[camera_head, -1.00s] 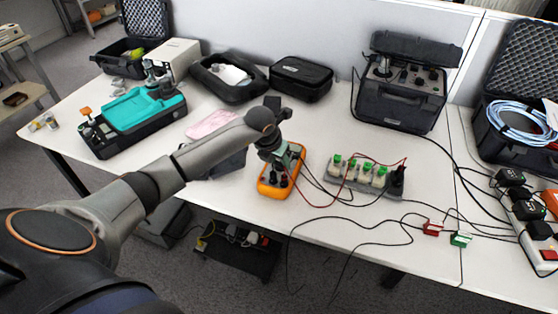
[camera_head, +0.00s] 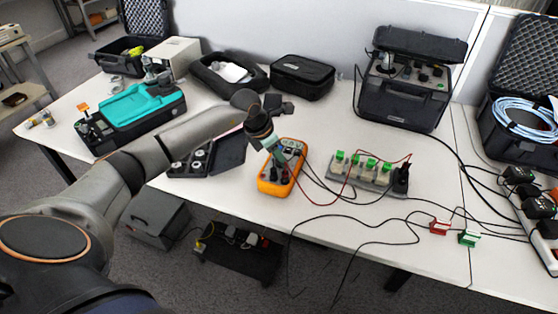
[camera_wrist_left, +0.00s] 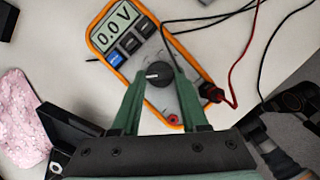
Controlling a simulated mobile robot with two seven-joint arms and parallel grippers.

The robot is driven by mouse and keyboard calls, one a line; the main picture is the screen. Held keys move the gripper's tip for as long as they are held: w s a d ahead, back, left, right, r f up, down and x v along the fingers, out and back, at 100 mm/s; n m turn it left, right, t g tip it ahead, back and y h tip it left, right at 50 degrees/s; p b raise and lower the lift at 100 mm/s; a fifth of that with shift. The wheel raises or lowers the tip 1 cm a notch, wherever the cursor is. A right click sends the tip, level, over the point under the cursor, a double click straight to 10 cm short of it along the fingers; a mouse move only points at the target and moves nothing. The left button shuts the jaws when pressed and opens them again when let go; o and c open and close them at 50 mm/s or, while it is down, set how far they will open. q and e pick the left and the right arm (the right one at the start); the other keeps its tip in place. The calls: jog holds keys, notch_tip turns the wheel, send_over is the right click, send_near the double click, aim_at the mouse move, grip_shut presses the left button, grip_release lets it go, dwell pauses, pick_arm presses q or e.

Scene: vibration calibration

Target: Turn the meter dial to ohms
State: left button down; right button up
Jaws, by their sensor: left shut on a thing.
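An orange multimeter (camera_head: 270,184) lies on the white table in the head view, with leads plugged into its lower end. In the left wrist view the meter (camera_wrist_left: 101,45) shows "0.0 V" on its display (camera_wrist_left: 117,24). Its round black dial (camera_wrist_left: 159,74) sits between the fingers of my left gripper (camera_wrist_left: 158,77), which is shut on it. The dial's white mark points left in that view. In the head view my left gripper (camera_head: 279,158) reaches down over the meter and hides the dial. My right gripper is not in view.
A block with several green-topped terminals (camera_head: 362,171) stands to the right, with red and black leads trailing across the table. A dark open case (camera_head: 192,160) lies left of the meter. A black instrument case (camera_head: 403,98) stands at the back right.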

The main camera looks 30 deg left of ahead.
pick_arm(q)
jog(key=shift+w+a+m+h+b, duration=0.1)
jog(key=shift+m+h+b, duration=0.4)
jog(key=shift+m, duration=0.5)
jog(key=shift+c, duration=2.2)
grip_release()
jog(key=v, duration=1.2)
jog(key=shift+r, duration=0.4)
jog(key=shift+w, duration=0.1)
